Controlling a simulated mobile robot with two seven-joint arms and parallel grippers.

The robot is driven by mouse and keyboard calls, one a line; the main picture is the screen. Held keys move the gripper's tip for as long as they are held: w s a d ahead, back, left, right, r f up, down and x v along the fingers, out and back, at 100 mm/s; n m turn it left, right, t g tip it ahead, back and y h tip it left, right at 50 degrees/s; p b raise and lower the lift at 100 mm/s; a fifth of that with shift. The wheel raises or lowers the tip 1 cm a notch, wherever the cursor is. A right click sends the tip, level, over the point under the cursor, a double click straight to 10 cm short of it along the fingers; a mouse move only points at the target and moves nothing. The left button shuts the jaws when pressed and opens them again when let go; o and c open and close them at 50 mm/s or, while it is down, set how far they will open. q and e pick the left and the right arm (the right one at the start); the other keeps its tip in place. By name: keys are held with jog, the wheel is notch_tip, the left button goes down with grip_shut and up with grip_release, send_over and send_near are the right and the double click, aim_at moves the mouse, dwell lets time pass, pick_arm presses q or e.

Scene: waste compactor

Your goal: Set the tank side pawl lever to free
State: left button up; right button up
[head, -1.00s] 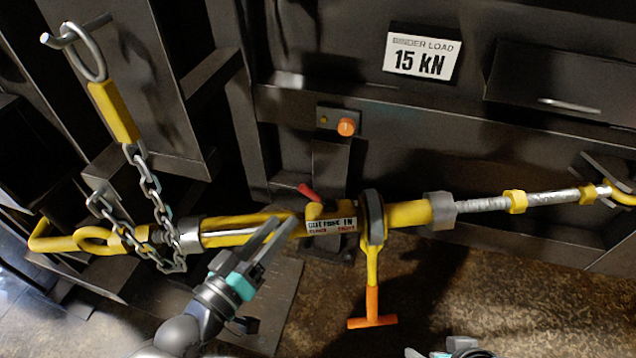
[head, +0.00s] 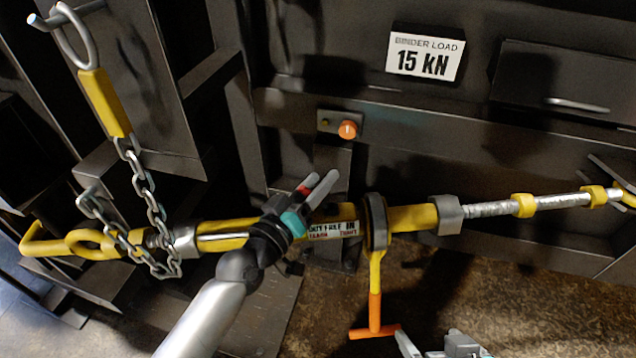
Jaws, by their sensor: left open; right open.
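The red-tipped pawl lever (head: 305,187) shows only in part, behind or between the fingers of my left gripper (head: 324,187). That gripper is open, its fingers pointing up and right over the binder; I cannot tell whether it touches the lever. The lever's exact setting is hidden. My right gripper (head: 425,345) is open and empty at the bottom edge, close to the orange T-handle (head: 374,316).
An orange knob (head: 348,129) sits on the wall above the binder. A chain (head: 150,205) hangs from a hook at the left. A sign (head: 425,53) reads BINDER LOAD 15 kN.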

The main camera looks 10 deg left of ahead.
pick_arm(q)
jog(key=shift+c, duration=0.3)
grip_shut()
dwell(1.2)
